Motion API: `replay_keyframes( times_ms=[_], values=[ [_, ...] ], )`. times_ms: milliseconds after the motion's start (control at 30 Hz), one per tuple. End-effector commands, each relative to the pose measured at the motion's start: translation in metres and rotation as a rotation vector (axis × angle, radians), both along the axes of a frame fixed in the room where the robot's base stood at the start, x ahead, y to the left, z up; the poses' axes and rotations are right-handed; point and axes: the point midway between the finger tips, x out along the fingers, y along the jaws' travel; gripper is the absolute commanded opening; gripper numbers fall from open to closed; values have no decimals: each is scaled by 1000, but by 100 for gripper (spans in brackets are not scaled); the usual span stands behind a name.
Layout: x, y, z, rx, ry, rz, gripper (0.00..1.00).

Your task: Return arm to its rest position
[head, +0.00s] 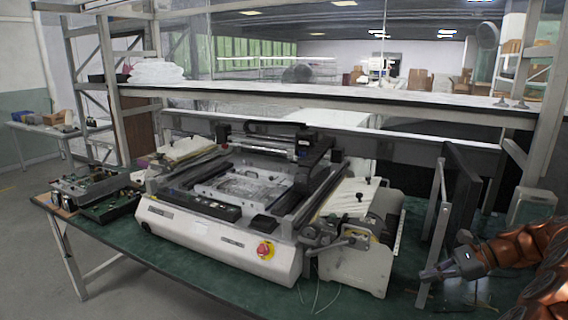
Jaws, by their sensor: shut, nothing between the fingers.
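My gripper (436,273) is at the lower right in the head view, at the end of my orange-brown arm. Its grey fingers point left and are shut with nothing between them. They appear just in front of the foot of an upright metal panel (436,235); I cannot tell whether they touch it. The arm comes in from the right edge of the picture, low over the right end of the green bench (190,285).
A white desktop machine (215,240) with a red stop button (265,250) fills the middle of the bench. Circuit boards (100,195) lie at the left end. A dark upright panel (462,200) stands close to my gripper. A shelf (330,100) runs above.

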Motion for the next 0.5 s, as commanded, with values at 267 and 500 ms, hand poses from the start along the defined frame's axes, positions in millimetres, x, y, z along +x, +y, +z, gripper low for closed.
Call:
replay_keyframes(
  times_ms=[267,500],
  values=[
    [-15,104,47,-111,-110,279,0],
    [-51,178,70,-219,-193,512,0]
  ],
)
